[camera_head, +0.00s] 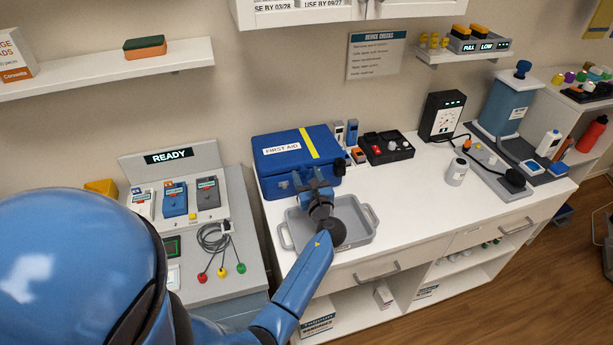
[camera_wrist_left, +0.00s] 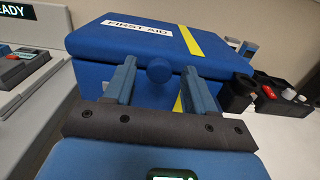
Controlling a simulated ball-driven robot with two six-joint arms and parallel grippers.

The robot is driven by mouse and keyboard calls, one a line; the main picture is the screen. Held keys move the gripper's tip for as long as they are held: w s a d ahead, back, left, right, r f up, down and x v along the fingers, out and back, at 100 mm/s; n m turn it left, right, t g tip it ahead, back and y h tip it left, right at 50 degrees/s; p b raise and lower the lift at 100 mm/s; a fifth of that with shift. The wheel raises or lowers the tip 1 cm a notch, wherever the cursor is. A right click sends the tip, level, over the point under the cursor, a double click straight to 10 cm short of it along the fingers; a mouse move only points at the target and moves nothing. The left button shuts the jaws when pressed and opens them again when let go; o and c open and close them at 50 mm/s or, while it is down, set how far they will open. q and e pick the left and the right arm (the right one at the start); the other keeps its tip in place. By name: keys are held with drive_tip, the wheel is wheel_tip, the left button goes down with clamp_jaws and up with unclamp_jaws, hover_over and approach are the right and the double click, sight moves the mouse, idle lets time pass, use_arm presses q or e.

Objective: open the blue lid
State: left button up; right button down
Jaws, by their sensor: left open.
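The blue first aid box (camera_head: 283,178) stands on the white counter with its blue lid (camera_head: 290,152) shut. The lid has a "FIRST AID" label and a yellow stripe. In the left wrist view the lid (camera_wrist_left: 150,40) fills the upper middle, and a round blue knob (camera_wrist_left: 159,70) sticks out at its front edge. My left gripper (camera_head: 314,182) is in front of the box. In the left wrist view its fingers (camera_wrist_left: 159,85) are open, one on each side of the knob, with gaps visible. My right gripper is not in view.
A grey tray (camera_head: 362,233) lies below my left wrist, in front of the box. A black bin of small items (camera_head: 388,150) stands right of the box. A grey "READY" station (camera_head: 215,262) is at the left. The counter's middle right is mostly clear.

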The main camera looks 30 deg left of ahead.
use_arm(q)
drive_tip(key=shift+c, duration=0.4)
clamp_jaws()
